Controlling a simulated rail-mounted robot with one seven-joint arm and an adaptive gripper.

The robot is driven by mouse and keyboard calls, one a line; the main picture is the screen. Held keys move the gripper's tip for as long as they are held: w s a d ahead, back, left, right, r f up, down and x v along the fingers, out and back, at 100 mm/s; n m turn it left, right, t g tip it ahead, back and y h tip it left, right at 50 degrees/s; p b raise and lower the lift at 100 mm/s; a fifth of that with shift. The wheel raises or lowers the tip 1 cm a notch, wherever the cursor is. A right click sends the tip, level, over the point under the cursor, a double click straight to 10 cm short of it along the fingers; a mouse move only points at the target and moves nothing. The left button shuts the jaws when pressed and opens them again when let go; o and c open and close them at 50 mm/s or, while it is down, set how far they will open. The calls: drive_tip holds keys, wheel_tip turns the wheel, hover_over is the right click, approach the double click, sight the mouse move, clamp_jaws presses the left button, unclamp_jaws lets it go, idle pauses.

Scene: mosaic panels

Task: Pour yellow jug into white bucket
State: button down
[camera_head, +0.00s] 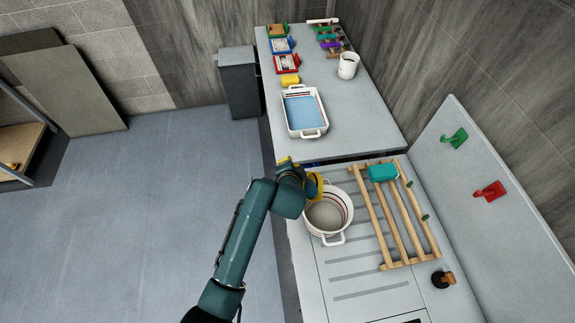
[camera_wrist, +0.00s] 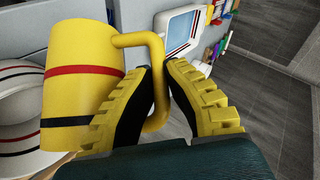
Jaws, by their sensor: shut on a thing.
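In the wrist view, a yellow jug (camera_wrist: 75,75) with red and black bands is at the left. My gripper (camera_wrist: 160,80) is shut on the jug's handle. In the head view, the jug (camera_head: 315,186) is mostly hidden by my gripper (camera_head: 305,175), at the upper left rim of the white bucket (camera_head: 340,231). The white bucket has dark and red bands and a handle, and stands on the grooved counter. It also shows in the wrist view (camera_wrist: 18,128), below and left of the jug. The jug's contents are hidden.
A wooden rack (camera_head: 387,235) with a teal sponge-like block (camera_head: 382,172) stands right of the bucket. Behind are a white tray (camera_head: 310,131) with a blue inside and a white cup (camera_head: 348,66). Green and red hooks (camera_head: 489,190) are on the right panel.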

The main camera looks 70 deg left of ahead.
drive_tip(key=shift+w+d+r+m+y+b, duration=0.25)
drive_tip(key=shift+w+d+m+y+b, duration=0.35)
drive_tip(key=shift+b, duration=0.65)
drive_tip(key=shift+w+d+r+g+y+b, duration=0.35)
drive_tip(key=shift+d+r+g+y+b, duration=0.15)
drive_tip(key=shift+d+r+y+b, duration=0.3)
drive_tip(key=shift+w+d+r+m+y, duration=0.35)
drive_tip(key=shift+w+d, duration=0.15)
drive_tip(key=shift+d, duration=0.2)
drive_tip(key=shift+w+d+r+m+y, duration=0.3)
drive_tip(key=shift+w+d, duration=0.2)
drive_tip(key=shift+d, duration=0.15)
drive_tip(key=shift+w+d+r+m+g+y+b, duration=0.15)
drive_tip(key=shift+w+d+r+m+y+b, duration=0.2)
drive_tip(key=shift+d, duration=0.2)
drive_tip(key=shift+w+d+r+m+g+y+b, duration=0.2)
drive_tip(key=shift+w+d+y+b, duration=0.1)
drive_tip(key=shift+w+d+b, duration=0.15)
drive_tip(key=shift+s, duration=0.1)
drive_tip(key=shift+d, duration=0.1)
idle(0.5)
